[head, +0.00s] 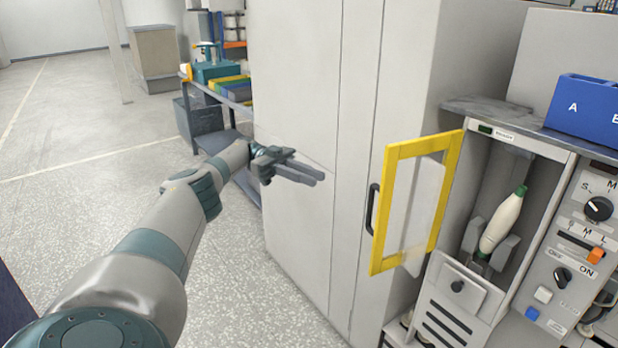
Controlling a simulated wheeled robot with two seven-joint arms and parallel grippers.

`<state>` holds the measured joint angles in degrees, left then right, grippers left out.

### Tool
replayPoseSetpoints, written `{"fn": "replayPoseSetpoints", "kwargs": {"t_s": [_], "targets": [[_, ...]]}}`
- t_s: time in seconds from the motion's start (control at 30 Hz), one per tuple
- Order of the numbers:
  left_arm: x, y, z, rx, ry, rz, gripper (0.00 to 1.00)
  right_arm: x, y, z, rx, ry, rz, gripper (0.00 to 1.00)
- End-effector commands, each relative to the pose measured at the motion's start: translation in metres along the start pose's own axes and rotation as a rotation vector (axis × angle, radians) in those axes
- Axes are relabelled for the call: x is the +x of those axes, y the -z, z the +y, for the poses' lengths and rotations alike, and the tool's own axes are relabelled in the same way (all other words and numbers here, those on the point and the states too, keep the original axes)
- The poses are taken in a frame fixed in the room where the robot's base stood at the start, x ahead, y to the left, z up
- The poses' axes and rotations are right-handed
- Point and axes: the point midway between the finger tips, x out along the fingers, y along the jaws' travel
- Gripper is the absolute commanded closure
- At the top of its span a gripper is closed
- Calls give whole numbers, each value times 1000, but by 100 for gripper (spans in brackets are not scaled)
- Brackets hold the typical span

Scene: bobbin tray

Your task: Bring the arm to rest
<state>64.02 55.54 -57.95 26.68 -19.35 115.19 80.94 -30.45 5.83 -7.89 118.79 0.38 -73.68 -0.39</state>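My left arm reaches in from the lower left, and its gripper (318,178) hangs in front of the tall grey cabinet (300,80). Its two dark fingers lie side by side with no clear gap, and nothing shows between them. A white bobbin (501,223) with green ends stands tilted in a grey holder inside the machine's open bay (490,175). The gripper is well to the left of the bobbin, apart from it. My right gripper is not in view.
The yellow-framed door (390,205) with a clear pane and dark handle stands open left of the bay. A blue bin (585,108) marked A and B sits on the machine above the control panel (570,260). A cart (235,98) stands behind my arm. Floor at left is clear.

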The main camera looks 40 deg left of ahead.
Motion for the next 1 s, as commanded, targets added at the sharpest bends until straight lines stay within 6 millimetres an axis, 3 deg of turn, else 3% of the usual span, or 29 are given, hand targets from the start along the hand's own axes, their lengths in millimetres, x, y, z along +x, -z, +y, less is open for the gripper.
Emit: {"fn": "replayPoseSetpoints", "kwargs": {"t_s": [0.4, 0.57, 0.77, 1.0], "targets": [[0, 0, 0, 0, 0, 0, 81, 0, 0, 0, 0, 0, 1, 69], [10, -8, -7, 9, 12, 10, 81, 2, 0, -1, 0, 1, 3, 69], [56, -47, -36, 55, 86, 52, 81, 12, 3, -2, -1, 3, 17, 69], [146, -138, -76, 116, 302, 118, 81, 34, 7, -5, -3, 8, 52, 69]]}}
